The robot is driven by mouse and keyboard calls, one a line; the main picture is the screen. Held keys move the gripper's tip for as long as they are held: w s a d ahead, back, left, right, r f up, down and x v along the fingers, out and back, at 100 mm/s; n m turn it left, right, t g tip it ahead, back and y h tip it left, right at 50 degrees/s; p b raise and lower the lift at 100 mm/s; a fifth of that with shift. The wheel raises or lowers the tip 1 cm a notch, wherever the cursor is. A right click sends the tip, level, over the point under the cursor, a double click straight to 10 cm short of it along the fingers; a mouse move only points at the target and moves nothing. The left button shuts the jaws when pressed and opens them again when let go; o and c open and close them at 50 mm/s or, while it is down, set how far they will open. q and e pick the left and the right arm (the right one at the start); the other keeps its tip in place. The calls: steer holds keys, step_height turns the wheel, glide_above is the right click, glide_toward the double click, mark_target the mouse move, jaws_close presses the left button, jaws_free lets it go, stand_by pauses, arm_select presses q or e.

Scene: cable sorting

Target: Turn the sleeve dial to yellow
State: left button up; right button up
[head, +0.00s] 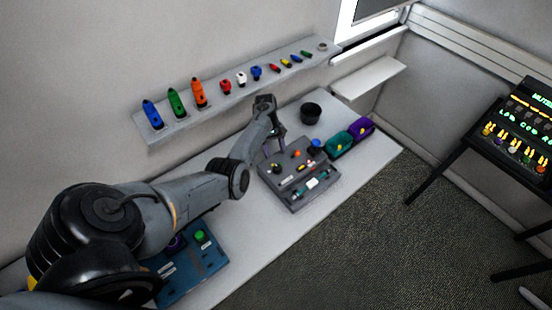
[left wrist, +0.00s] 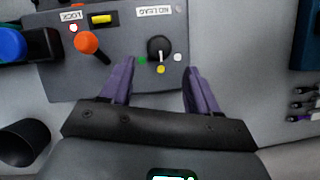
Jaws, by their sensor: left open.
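The black dial knob (left wrist: 158,48) sits on the grey control panel (left wrist: 120,70), with green, yellow and white dots around it. The yellow dot (left wrist: 160,70) lies on the side nearest my gripper. A pale pointer line shows on the knob, seemingly towards the yellow dot. In the head view the dial (head: 275,168) is small at the panel's (head: 318,199) left end. My left gripper (left wrist: 158,72) is open, its purple fingers on either side of the dial's near side and apart from the knob. It also shows in the head view (head: 273,147). My right gripper is not in view.
An orange knob (left wrist: 86,42) and a yellow block (left wrist: 103,19) are on the same panel. A black cup (head: 311,113), a teal bin (head: 339,145) and a purple bin (head: 361,129) stand beyond it. A blue panel (head: 205,268) lies nearer. A wall shelf holds coloured connectors.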

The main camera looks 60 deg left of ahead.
arm_select(q)
steer(key=shift+v, duration=2)
